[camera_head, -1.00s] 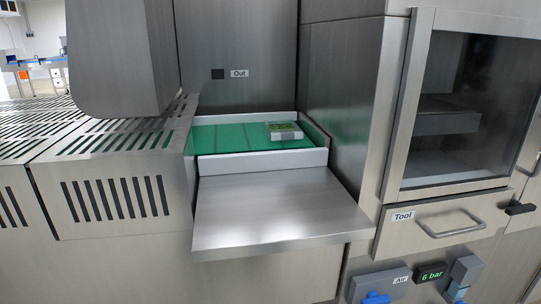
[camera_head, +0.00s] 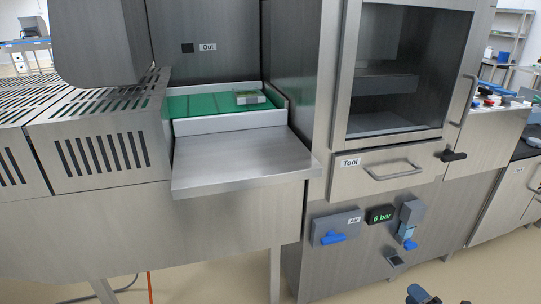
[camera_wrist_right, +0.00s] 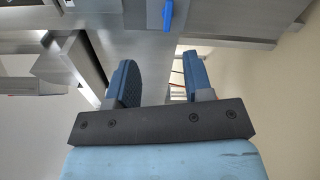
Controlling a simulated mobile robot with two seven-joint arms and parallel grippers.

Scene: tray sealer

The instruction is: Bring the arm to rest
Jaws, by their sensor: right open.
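My right gripper (camera_head: 422,295) shows only partly at the bottom edge of the head view, in front of the machine and low over the floor. In the right wrist view, its two blue fingers (camera_wrist_right: 158,68) stand apart with nothing between them. A blue handle (camera_wrist_right: 167,15) shows beyond the fingers, at the top of that view. My left gripper is in neither view.
The steel machine has an outfeed shelf (camera_head: 240,165), a green belt (camera_head: 200,104) with a small pack (camera_head: 250,97) on it, and a tool drawer (camera_head: 390,172). A blue air valve handle (camera_head: 333,237) sticks out below. Floor (camera_head: 480,275) is free at right.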

